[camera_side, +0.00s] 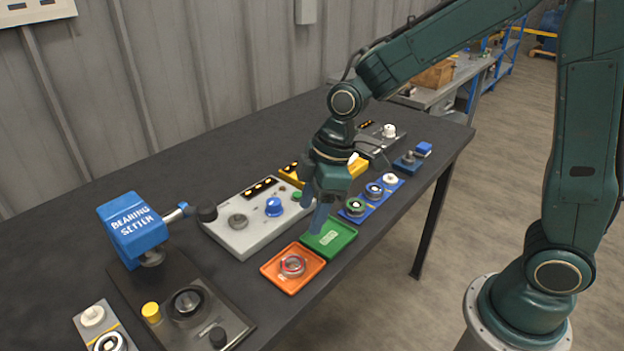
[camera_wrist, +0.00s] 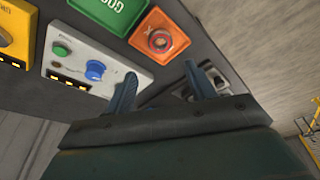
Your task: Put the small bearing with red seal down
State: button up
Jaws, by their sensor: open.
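The small bearing with a red seal (camera_side: 292,265) lies flat in the orange tray (camera_side: 271,271) in the side view. It also shows in the wrist view (camera_wrist: 160,41), inside the same tray. My gripper (camera_side: 314,218) is above and beside the green tray (camera_side: 344,240), up and to the right of the bearing in the side view. In the wrist view its two fingers (camera_wrist: 160,75) stand apart with nothing between them, and the bearing appears beyond the fingertips. The gripper is open and clear of the bearing.
A grey control box (camera_side: 250,243) with a blue knob stands behind the trays. A blue bearing setter (camera_side: 133,236) stands at left. A blue rack (camera_side: 368,205) with several round parts lies right of the green tray. The table's front edge is close to the trays.

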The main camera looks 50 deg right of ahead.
jog(key=s+d+r+m+t+h, duration=0.1)
jog(key=s+d+r+m+t, duration=0.1)
jog(key=s+d+r+m, duration=0.3)
jog(key=s+d+r+m+t+h, duration=0.1)
jog(key=s+d+r+m, duration=0.4)
jog(key=s, duration=0.8)
jog(key=shift+s+d+r+m+t+h, duration=0.25)
jog(key=shift+r+m+t, duration=0.2)
jog(key=shift+r, duration=0.75)
jog(key=shift+w, duration=0.1)
